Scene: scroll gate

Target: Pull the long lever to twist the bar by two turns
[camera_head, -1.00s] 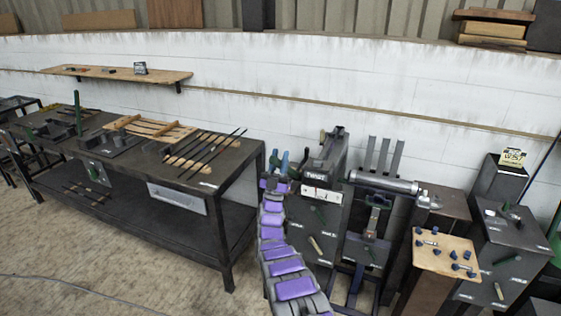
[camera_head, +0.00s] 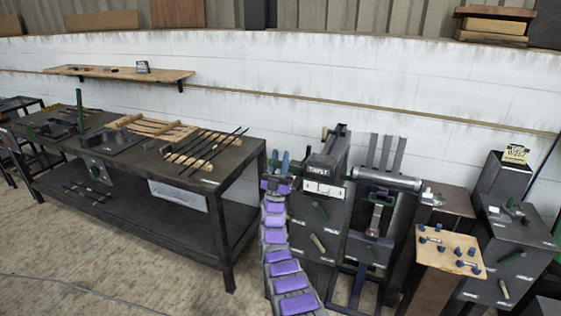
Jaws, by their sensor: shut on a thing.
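The twisting machine (camera_head: 318,168), a dark box labelled TWIST, stands right of the workbench with a white numbered scale (camera_head: 323,189) on its front. My purple-and-grey arm reaches up from the bottom to the machine's left side. My gripper (camera_head: 279,163) is at its top end, with bluish fingers pointing up. It is shut on the long lever, which is too small and covered to make out clearly. The bar and how far it is twisted cannot be told from this view.
A long dark workbench (camera_head: 232,168) with metal rods (camera_head: 208,150) stands to the left. Right of the machine are another machine with a horizontal cylinder (camera_head: 385,180), a wooden board with blue knobs (camera_head: 450,250) and more dark cabinets (camera_head: 515,240). Bare floor lies front left.

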